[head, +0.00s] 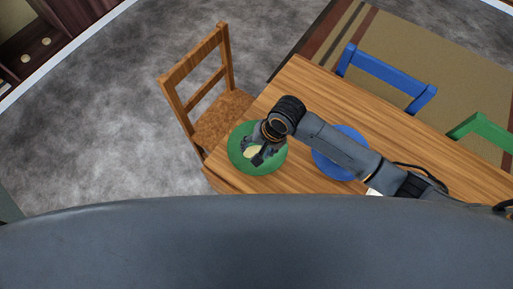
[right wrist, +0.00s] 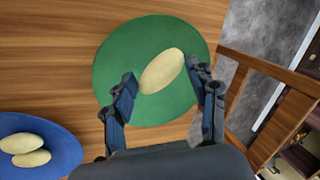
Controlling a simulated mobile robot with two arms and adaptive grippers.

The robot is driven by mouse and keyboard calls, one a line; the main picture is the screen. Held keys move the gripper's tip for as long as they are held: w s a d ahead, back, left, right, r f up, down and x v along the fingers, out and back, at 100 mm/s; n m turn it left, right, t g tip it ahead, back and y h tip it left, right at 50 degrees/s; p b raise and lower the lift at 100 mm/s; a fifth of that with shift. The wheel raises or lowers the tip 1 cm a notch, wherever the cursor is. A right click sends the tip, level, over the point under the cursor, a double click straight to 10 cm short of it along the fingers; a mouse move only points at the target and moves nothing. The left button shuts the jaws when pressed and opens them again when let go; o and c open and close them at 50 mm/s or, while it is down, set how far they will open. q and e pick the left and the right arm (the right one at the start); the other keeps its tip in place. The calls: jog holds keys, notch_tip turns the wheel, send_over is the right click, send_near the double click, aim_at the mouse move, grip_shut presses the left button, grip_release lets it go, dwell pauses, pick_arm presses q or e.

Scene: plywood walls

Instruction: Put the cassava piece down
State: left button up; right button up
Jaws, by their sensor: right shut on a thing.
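The pale yellow cassava piece (head: 251,152) is at the green round plate (head: 240,166), over its middle as seen from above. In the right wrist view the cassava piece (right wrist: 162,72) lies between the fingertips, with the green plate (right wrist: 115,55) behind it. My right gripper (head: 257,152) is shut on the cassava piece. I cannot tell whether the piece touches the plate. My left gripper is not in view.
A blue plate (head: 322,165) is partly hidden under my right arm; two pale pieces (right wrist: 25,150) lie on it. The wooden table (head: 310,85) has bare room around the plates. A wooden chair (head: 205,85), blue chair (head: 385,75) and green chair (head: 480,127) stand at its edges.

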aim_at(257, 150)
jog(key=shift+w+f, duration=0.75)
jog(key=shift+f, duration=0.1)
jog(key=shift+w+f, duration=0.1)
jog(key=shift+f, duration=1.6)
jog(key=o, duration=1.1)
jog(key=shift+f, duration=0.1)
jog(key=shift+o, duration=0.2)
jog(key=v, duration=1.2)
jog(key=shift+a, duration=0.1)
